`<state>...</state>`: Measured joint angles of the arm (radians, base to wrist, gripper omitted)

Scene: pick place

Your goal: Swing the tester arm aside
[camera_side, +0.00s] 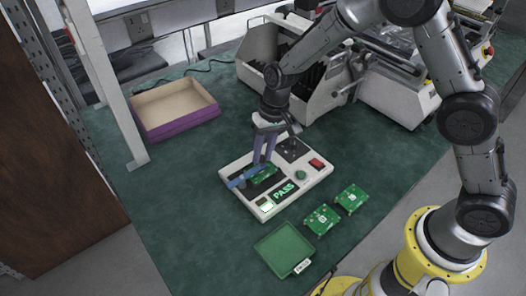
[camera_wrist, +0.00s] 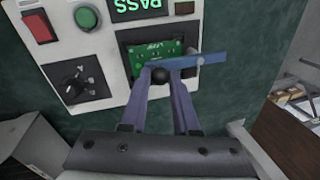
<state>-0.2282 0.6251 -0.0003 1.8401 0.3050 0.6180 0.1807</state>
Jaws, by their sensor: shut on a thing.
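The tester (camera_side: 231,175) is a white box on the green table, with a lit display reading PASS (camera_side: 284,191), a red button (camera_side: 317,163) and a green button (camera_side: 301,175). A green circuit board (camera_side: 265,175) sits in its recess; the board also shows in the wrist view (camera_wrist: 146,51). The blue tester arm (camera_side: 240,179) extends over the board's edge; in the wrist view the blue bar (camera_wrist: 225,59) runs to the right past the recess. My gripper (camera_wrist: 164,77) is shut on the arm's black knob (camera_wrist: 160,77), its purple fingers either side.
Two green boards (camera_side: 321,219) (camera_side: 351,197) lie in front of the tester. A green tray (camera_side: 284,252) with a white label lies at the front. A purple-sided box (camera_side: 179,124), empty inside, stands back left. A grey machine (camera_side: 318,100) stands behind. Table left of the tester is clear.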

